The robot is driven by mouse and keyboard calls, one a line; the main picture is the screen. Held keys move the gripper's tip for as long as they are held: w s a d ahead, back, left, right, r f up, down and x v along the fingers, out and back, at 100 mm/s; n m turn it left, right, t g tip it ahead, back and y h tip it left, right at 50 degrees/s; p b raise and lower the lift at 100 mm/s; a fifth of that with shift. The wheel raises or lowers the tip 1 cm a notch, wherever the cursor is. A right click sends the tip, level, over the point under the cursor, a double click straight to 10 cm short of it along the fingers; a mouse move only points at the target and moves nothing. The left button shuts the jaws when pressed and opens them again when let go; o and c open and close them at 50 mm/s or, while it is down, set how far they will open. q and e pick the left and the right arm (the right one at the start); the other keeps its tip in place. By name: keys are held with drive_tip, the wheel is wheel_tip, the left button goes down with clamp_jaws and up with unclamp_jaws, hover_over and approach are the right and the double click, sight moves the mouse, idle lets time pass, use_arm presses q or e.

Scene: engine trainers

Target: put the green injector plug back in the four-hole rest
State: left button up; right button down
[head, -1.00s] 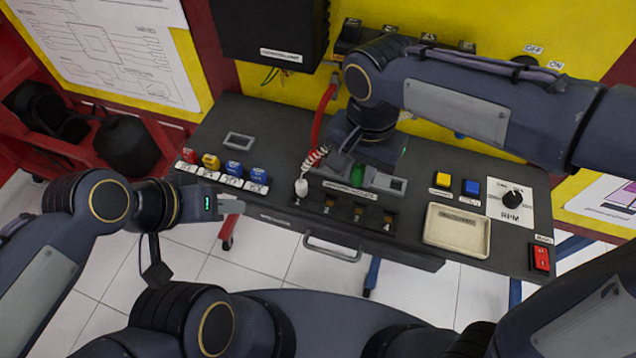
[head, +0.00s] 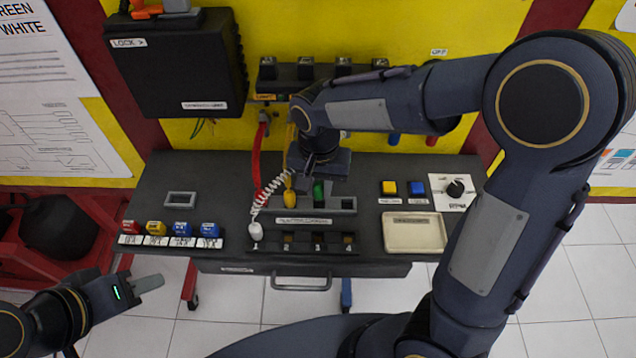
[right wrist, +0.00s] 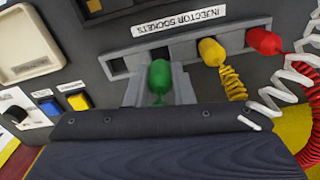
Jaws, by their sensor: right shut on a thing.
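The green injector plug (head: 318,192) is between the fingers of my right gripper (head: 321,180), which is shut on it. It also shows in the right wrist view (right wrist: 160,78), with a grey finger on each side. It is at the grey four-hole rest (head: 348,204), beside the yellow plug (head: 289,198); I cannot tell whether it is seated in a hole. In the right wrist view, the rest (right wrist: 118,66) also holds a red plug (right wrist: 265,40), and its end opening is empty. My left gripper (head: 148,284) is off the panel's front left; its finger gap is unclear.
A white plug (head: 255,231) on a coiled cord stands in socket 1 of the front strip (head: 330,250). The cords run close to my right gripper. A beige tray (head: 415,246) and yellow (head: 389,187) and blue (head: 416,188) buttons lie to the right.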

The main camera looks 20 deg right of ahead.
drive_tip(key=shift+f, duration=0.7)
drive_tip(key=shift+f+b, duration=0.85)
idle(0.5)
drive_tip(key=c, duration=1.5)
unclamp_jaws()
drive_tip(key=shift+r+p, duration=2.35)
drive_tip(key=shift+r, duration=0.45)
drive_tip(key=shift+r+p, duration=0.8)
drive_tip(key=shift+r, duration=0.1)
